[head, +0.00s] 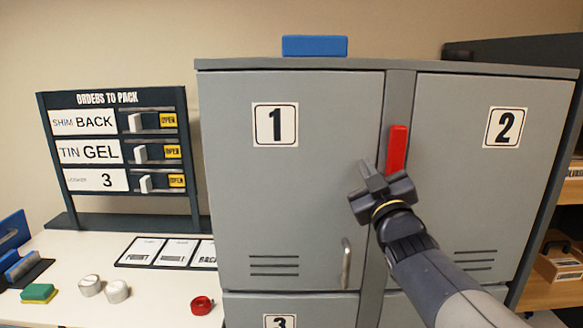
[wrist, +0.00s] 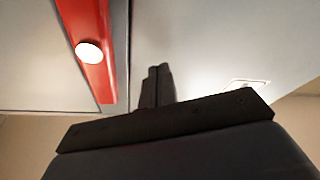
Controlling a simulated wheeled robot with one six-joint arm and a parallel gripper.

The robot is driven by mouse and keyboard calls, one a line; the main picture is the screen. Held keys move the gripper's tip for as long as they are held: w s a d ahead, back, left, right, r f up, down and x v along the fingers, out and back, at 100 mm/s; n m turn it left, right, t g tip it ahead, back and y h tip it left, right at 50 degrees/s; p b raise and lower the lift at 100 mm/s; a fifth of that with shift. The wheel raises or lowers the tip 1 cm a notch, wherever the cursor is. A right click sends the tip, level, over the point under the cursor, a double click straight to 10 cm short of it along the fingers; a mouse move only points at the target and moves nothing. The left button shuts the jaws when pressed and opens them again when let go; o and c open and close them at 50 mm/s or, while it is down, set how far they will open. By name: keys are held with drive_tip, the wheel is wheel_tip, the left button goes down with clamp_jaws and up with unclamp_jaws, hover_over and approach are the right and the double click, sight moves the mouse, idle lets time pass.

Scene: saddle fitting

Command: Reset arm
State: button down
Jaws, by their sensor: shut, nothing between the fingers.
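My gripper (head: 367,178) is shut and empty, raised in front of the grey lockers in the head view. Its closed fingers (wrist: 157,85) also show in the wrist view. A red bar (head: 398,150) is on the strip between locker door 1 (head: 310,190) and locker door 2 (head: 490,190), just above and right of the gripper. The red bar with a white round spot also shows at the upper left of the wrist view (wrist: 88,50). I cannot tell whether the gripper touches the locker front.
A blue block (head: 314,46) lies on top of the lockers. Door 1 has a metal handle (head: 346,263). At left, an order board (head: 120,140) stands on a white table (head: 60,260) with a red ring (head: 202,305), two pale round items and a green-yellow block (head: 39,293).

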drive_tip(key=m, duration=0.2)
drive_tip(key=m+h, duration=0.1)
drive_tip(key=shift+r+m+p, duration=0.3)
drive_tip(key=shift+r+m, duration=0.05)
drive_tip(key=shift+m, duration=0.05)
drive_tip(key=m+h, duration=0.2)
drive_tip(key=m, duration=0.1)
drive_tip(key=shift+s+r+m, duration=0.1)
drive_tip(key=shift+m, duration=0.2)
drive_tip(key=shift+d+r, duration=0.1)
drive_tip(key=shift+r, duration=0.35)
drive_tip(key=shift+f, duration=0.1)
